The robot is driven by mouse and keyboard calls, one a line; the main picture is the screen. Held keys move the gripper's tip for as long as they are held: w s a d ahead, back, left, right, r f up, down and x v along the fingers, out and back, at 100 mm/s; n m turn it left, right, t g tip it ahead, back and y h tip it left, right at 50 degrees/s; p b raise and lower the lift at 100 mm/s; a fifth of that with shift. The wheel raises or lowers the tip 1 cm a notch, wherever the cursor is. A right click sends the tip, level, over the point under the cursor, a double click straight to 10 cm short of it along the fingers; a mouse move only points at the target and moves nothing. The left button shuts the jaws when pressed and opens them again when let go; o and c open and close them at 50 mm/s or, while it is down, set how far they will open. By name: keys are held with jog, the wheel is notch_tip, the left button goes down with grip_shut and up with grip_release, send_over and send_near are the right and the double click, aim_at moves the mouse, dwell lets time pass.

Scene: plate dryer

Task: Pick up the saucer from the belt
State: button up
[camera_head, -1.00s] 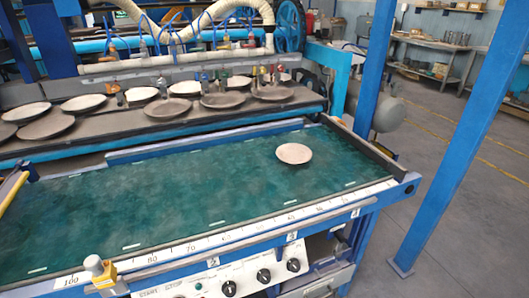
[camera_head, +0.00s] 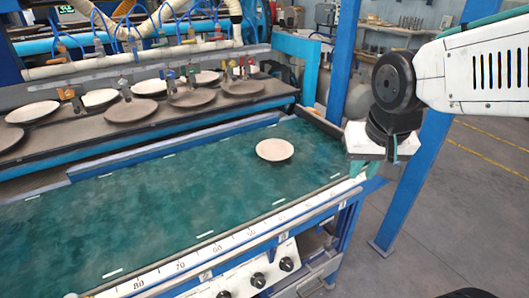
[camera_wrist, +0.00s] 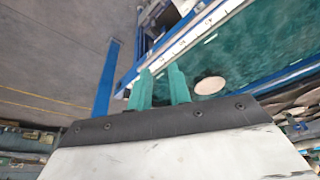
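A pale pinkish saucer (camera_head: 275,149) lies flat on the green belt (camera_head: 150,205), toward its right end. It also shows in the wrist view (camera_wrist: 210,86), just right of the fingers. My gripper (camera_head: 362,168) hangs past the belt's right front edge, right of the saucer and apart from it. Its two green fingers show in the wrist view (camera_wrist: 160,88) with a gap between them and nothing held. In the head view the fingers are partly hidden by the wrist.
A dark shelf (camera_head: 70,143) behind the belt carries several plates and bowls. Blue posts (camera_head: 425,150) stand to the right, close to my arm. A white scale rail (camera_head: 215,245) and knobs line the belt's front. The belt around the saucer is clear.

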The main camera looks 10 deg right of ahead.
jog(key=w+d+f+m+t, duration=0.15)
jog(key=w+f, duration=0.25)
jog(key=w, duration=0.5)
jog(key=w+d+f+m+t, duration=0.1)
jog(key=w+f+m+t, duration=0.2)
jog(key=w, duration=0.7)
jog(key=w+f+m+t, duration=0.2)
jog(key=w+f+m, duration=0.1)
jog(key=w+f, duration=0.25)
jog(key=m+t+y, duration=0.2)
jog(key=y, duration=0.1)
send_near(290, 163)
jog(key=r, duration=0.1)
jog(key=w+r, duration=0.1)
jog(key=shift+w+d+r, duration=0.25)
jog(key=shift+d+r, duration=0.1)
jog(key=shift+r, duration=0.05)
jog(key=shift+w+a+f+m+t, duration=0.2)
jog(key=shift+w+f+m+t, duration=0.15)
jog(key=shift+w+f, duration=0.1)
jog(key=x, duration=0.5)
jog(key=a+x, duration=0.1)
jog(key=x, duration=0.1)
jog(key=shift+f, duration=0.15)
grip_shut()
